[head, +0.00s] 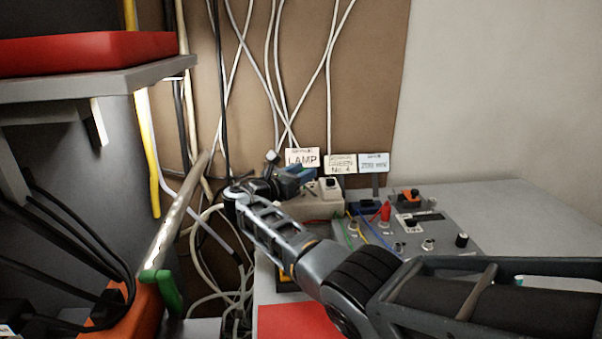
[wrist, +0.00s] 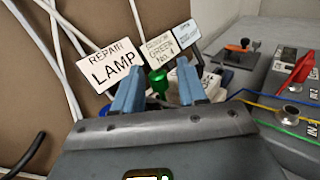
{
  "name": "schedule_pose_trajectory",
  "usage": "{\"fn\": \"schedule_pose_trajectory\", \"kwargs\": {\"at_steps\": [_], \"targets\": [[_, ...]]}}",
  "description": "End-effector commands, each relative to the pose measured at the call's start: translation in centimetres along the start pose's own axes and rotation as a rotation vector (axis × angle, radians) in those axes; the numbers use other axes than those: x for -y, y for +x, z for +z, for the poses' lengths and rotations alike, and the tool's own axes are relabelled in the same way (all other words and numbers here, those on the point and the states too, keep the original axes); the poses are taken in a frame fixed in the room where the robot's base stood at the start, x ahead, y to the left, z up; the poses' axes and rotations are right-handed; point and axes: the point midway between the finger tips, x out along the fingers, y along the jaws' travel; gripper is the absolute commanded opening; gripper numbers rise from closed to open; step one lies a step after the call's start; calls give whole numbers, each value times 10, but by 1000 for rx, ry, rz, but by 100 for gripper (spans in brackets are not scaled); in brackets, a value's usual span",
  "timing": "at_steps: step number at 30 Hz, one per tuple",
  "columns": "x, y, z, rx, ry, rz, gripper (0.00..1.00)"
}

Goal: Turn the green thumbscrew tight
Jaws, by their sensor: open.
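The green thumbscrew (wrist: 158,82) shows in the wrist view, between and beyond my two blue fingers. My gripper (wrist: 158,68) is open, with one finger to each side of the thumbscrew in the picture. I cannot tell whether either finger touches it. In the head view, my gripper (head: 302,172) is at the back of the bench, near the labels and beside a white block. The thumbscrew cannot be made out in the head view, where my gripper and arm cover that spot.
A "LAMP" label (head: 302,157) stands behind my gripper. A grey control panel (head: 425,235) with knobs, a red clip (head: 381,212) and thin wires is to the right. White cables (head: 277,70) hang on the brown board. A green-ended lever (head: 165,285) is at the left.

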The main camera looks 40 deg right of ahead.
Motion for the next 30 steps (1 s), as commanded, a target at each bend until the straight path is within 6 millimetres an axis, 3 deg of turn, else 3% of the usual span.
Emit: {"fn": "schedule_pose_trajectory", "kwargs": {"at_steps": [11,30], "targets": [[1,-1,5,0,0,74,47],[9,3,3,0,-1,556,47]]}}
